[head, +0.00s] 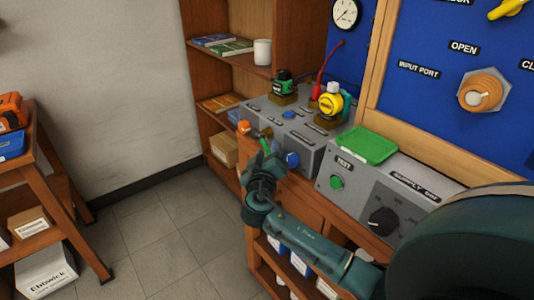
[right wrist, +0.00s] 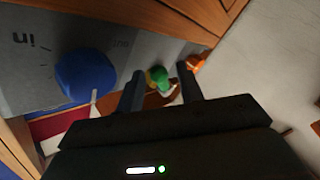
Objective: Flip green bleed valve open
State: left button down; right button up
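A small green valve handle (head: 265,146) sits on the front of the grey regulator box (head: 312,150), partly hidden by my right gripper. In the right wrist view a green part (right wrist: 158,78) shows between the two fingers, with gaps beside it. My right gripper (head: 264,158) is just in front of the valve, and its fingers (right wrist: 160,92) are apart. I cannot tell whether a finger touches the handle. My left gripper is not in view.
An orange knob (head: 244,127) and a blue knob (head: 291,159) flank the valve on the box front. A grey supply box (head: 385,190) with a green tray (head: 366,146) on top stands to the right. A shelf (head: 232,62) stands behind.

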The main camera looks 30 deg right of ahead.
grip_shut()
jog(key=shift+s+r+p, duration=0.1)
jog(key=shift+r+p, duration=0.25)
jog(key=shift+p, duration=0.5)
jog(key=shift+n+p, duration=0.3)
jog(key=shift+f+g+y, duration=0.15)
jog(key=shift+g+y, duration=0.15)
grip_release()
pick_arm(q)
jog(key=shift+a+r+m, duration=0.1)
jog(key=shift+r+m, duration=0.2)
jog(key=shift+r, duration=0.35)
